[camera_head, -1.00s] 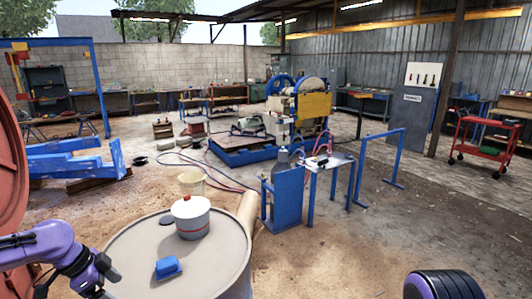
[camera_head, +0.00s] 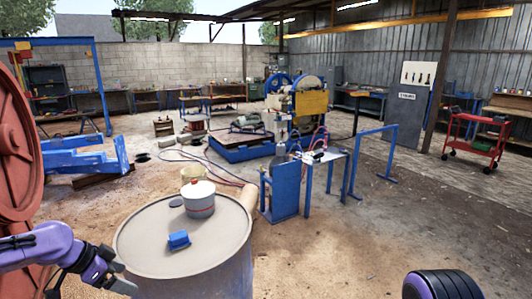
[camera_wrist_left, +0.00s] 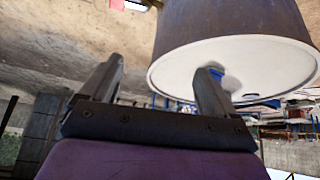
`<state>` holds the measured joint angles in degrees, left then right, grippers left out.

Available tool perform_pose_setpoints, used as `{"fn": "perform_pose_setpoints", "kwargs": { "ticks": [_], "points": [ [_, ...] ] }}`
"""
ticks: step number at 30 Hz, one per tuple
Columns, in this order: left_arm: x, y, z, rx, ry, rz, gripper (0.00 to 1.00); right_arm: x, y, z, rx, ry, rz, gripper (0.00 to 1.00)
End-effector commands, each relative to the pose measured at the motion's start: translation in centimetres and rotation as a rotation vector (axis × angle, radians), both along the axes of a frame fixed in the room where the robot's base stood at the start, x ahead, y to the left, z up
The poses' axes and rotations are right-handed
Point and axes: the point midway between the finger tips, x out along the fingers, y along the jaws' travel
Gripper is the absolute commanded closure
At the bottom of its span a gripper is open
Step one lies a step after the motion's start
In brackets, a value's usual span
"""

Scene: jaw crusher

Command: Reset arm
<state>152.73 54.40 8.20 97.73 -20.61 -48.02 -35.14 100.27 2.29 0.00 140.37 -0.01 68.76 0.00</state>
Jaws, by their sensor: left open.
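My left gripper (camera_head: 122,284) is low at the left of the head view, beside the near left side of the drum. It is open, with nothing between its fingers, and also shows in the left wrist view (camera_wrist_left: 158,70). The drum (camera_head: 135,250) has a pale round top. In the wrist view the drum (camera_wrist_left: 235,25) appears upside down, beyond the fingers; one finger partly covers the blue block. My right gripper is not in view.
A large red wheel (camera_head: 20,150) stands at the left, close to my left arm. The floor right of the drum is open.

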Motion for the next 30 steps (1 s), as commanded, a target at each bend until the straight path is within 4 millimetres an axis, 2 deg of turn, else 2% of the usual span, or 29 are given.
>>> {"fn": "perform_pose_setpoints", "kwargs": {
  "ticks": [7,11,14,17,20,21,23,24,26,27,30],
  "points": [
    [2.6,-2.6,1.1,-0.193,-0.083,0.270,0.11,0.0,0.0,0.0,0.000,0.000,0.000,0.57],
    [3.6,-4.5,0.3,-0.316,-0.102,0.461,0.11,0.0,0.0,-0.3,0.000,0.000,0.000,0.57],
    [3.7,-6.1,-2.2,-0.412,-0.095,0.652,0.11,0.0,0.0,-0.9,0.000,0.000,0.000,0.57],
    [2.0,-7.6,-7.7,-0.489,-0.063,0.909,0.11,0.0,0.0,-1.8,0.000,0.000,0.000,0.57],
    [-2.7,-8.1,-15.5,-0.491,-0.034,1.194,0.11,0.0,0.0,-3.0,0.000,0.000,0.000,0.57],
    [-5.1,-8.0,-18.2,-0.467,-0.031,1.286,0.11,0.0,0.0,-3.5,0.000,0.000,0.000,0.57],
    [-9.1,-7.6,-21.9,-0.413,-0.032,1.397,0.11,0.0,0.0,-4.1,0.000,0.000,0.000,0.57],
    [-12.0,-7.2,-24.1,-0.364,-0.035,1.453,0.11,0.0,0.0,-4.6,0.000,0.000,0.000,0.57],
    [-16.6,-6.6,-27.0,-0.275,-0.034,1.507,0.11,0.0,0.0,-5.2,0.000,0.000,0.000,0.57],
    [-19.6,-6.3,-28.6,-0.208,-0.028,1.521,0.11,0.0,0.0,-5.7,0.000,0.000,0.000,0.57],
    [-26.4,-6.1,-31.8,-0.041,0.034,1.480,0.11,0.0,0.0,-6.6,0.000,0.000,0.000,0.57]
  ]
}}
